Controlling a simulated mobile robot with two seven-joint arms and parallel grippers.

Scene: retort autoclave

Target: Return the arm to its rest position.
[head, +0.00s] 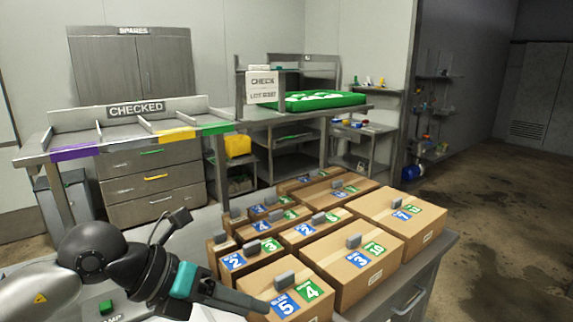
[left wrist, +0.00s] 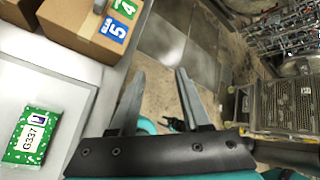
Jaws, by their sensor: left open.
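My left arm comes in from the lower left in the head view. Its gripper (head: 255,303) reaches right, in front of the nearest cardboard box, marked 5 and 4 (head: 285,290). In the left wrist view the two fingers of the left gripper (left wrist: 160,75) stand apart with nothing between them, over the floor past the table edge. The same box (left wrist: 92,30) shows at the upper left there, apart from the fingers. My right gripper shows in neither view.
A green packet marked G337 (left wrist: 33,135) lies on the pale tabletop (left wrist: 65,90). Several cardboard boxes (head: 350,262) crowd the table. Behind stand the CHECKED bench (head: 120,125) and a green tray (head: 320,101). A metal rack (left wrist: 285,30) stands at the right in the wrist view.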

